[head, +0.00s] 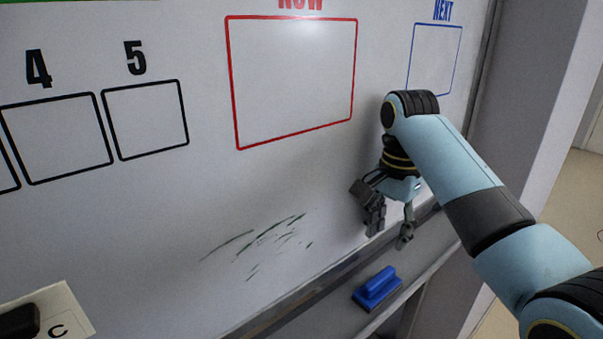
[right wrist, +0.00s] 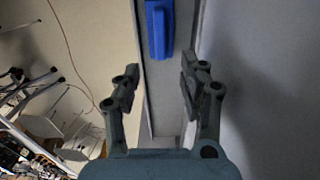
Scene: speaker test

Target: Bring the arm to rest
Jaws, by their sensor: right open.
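My right arm comes in from the right in the head view. Its right gripper (head: 390,228) points down in front of the whiteboard (head: 200,190), just above the tray ledge. Its fingers are apart with nothing between them. In the right wrist view the right gripper (right wrist: 160,80) also shows spread and empty. A blue eraser (head: 377,289) rests on the ledge below the gripper. It shows ahead of the fingers in the right wrist view (right wrist: 159,28), apart from them. My left gripper is not in view.
The board carries a red frame (head: 238,100), a blue frame (head: 411,70) and black numbered frames (head: 108,125). Dark marker strokes (head: 265,235) lie low on it. A card with a C (head: 70,318) is at bottom left. A wall (head: 530,110) stands right of the board.

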